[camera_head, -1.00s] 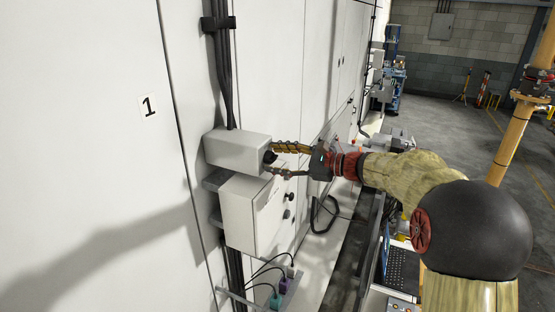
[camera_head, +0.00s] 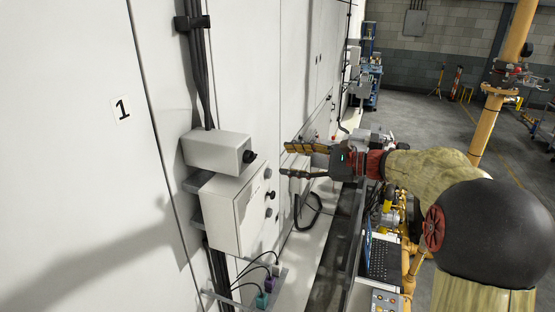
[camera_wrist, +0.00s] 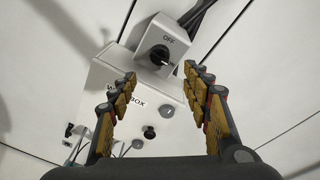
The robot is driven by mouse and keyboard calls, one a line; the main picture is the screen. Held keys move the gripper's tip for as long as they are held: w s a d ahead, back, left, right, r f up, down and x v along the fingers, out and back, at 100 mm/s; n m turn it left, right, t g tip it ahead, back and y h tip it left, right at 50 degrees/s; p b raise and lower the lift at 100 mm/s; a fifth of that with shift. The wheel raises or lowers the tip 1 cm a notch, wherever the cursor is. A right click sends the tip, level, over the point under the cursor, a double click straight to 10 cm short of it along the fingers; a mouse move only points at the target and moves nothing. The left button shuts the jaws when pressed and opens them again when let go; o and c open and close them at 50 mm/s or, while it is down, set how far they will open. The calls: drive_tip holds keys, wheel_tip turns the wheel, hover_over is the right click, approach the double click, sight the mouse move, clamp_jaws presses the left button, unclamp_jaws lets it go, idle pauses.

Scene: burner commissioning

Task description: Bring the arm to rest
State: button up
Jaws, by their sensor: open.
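My gripper (camera_head: 287,160) is open and empty in the head view, out in the air to the right of the grey switch box (camera_head: 212,154) and clear of it. Its fingers point left toward the wall. In the wrist view the two fingers (camera_wrist: 160,95) stand wide apart, with the switch box's black rotary knob (camera_wrist: 159,55) beyond and between them. The word OFF shows above the knob; the other label is partly hidden. My arm reaches in from the right of the head view.
A larger grey control box (camera_head: 234,212) with knobs hangs below the switch box. Cables with coloured plugs (camera_head: 262,299) are under it. A laptop (camera_head: 381,256) stands at the lower right. A yellow pipe (camera_head: 498,95) rises behind the arm. Open floor lies at the back right.

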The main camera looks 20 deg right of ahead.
drive_tip(key=shift+s+d+r, duration=0.1)
drive_tip(key=shift+s+d, duration=0.2)
drive_tip(key=shift+d, duration=0.1)
drive_tip(key=shift+w, duration=0.1)
drive_tip(key=s+f+n+g+h+b, duration=0.15)
drive_tip(key=s+f, duration=0.25)
drive_tip(key=f, duration=0.4)
drive_tip(key=s+f+n+g+h, duration=0.3)
drive_tip(key=s+f, duration=0.2)
drive_tip(key=f, duration=0.3)
drive_tip(key=s+a+f+n+h+b, duration=0.2)
drive_tip(key=s+f+n+h+b, duration=0.2)
drive_tip(key=s+f+n+b, duration=0.3)
drive_tip(key=s+a+f+n+h+b, duration=0.2)
drive_tip(key=s+f+n+h+b, duration=0.2)
drive_tip(key=s+f+b, duration=1.2)
drive_tip(key=shift+s+a+n+h+b, duration=0.4)
drive_tip(key=shift+s+n+b, duration=0.35)
drive_tip(key=shift+s+n, duration=1.1)
